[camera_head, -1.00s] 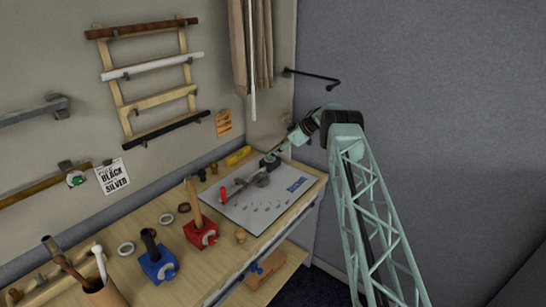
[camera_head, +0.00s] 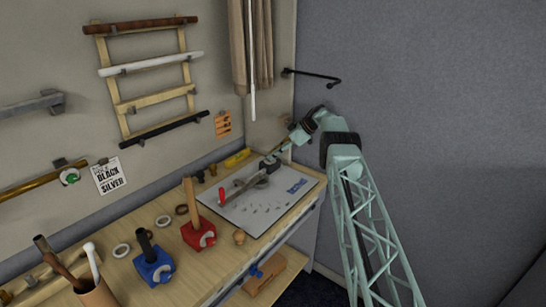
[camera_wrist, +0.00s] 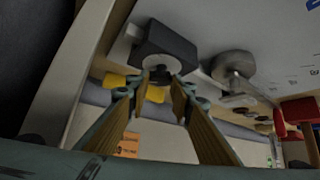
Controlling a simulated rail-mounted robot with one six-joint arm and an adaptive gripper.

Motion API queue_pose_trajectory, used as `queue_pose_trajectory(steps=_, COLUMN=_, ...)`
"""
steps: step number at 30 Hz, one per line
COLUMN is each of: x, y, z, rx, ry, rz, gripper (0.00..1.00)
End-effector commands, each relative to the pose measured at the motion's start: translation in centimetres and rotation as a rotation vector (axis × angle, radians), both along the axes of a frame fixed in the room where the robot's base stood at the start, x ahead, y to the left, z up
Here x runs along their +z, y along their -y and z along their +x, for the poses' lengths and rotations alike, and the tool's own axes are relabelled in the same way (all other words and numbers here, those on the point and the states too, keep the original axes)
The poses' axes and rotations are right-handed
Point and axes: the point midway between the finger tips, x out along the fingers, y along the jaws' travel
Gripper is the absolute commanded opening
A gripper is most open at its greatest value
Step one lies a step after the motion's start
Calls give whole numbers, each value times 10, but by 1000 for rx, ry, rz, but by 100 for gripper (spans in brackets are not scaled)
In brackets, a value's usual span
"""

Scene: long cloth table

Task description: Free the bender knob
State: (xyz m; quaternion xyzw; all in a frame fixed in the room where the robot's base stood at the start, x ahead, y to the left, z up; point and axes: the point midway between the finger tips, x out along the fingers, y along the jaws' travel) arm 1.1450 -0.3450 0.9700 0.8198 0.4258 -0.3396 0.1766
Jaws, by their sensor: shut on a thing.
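The bender on the pale board (camera_head: 290,196) has a dark block (camera_head: 268,164), a grey round part and a red-tipped handle (camera_head: 222,196). In the wrist view the dark block (camera_wrist: 165,46) is near the top centre, with the round knob (camera_wrist: 160,67) on its near face. The grey round part (camera_wrist: 233,66) is to its right. My gripper (camera_wrist: 162,82) has its two wood-coloured fingers closed in on the knob, one tip on each side. The tips partly hide the knob. In the head view my gripper (camera_head: 279,152) is at the block's far right side, small and partly unclear.
A red block with a wooden handle (camera_head: 199,236) and a blue block with a dark handle (camera_head: 154,267) stand left of the board. A yellow object (camera_head: 237,158) lies behind it. The wall and a black rail (camera_head: 312,75) are close to my arm.

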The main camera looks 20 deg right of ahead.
Motion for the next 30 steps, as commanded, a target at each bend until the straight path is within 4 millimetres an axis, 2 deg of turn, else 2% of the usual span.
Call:
queue_pose_trajectory(steps=12, x=0, y=-1, z=0, rx=1, ry=0, rz=0, gripper=11)
queue_pose_trajectory(steps=13, x=0, y=-1, z=0, rx=1, ry=0, rz=0, gripper=24)
queue_pose_trajectory(steps=17, x=0, y=0, z=0, rx=1, ry=0, rz=0, gripper=35)
queue_pose_trajectory(steps=30, x=0, y=0, z=0, rx=-1, ry=-1, rz=0, gripper=35)
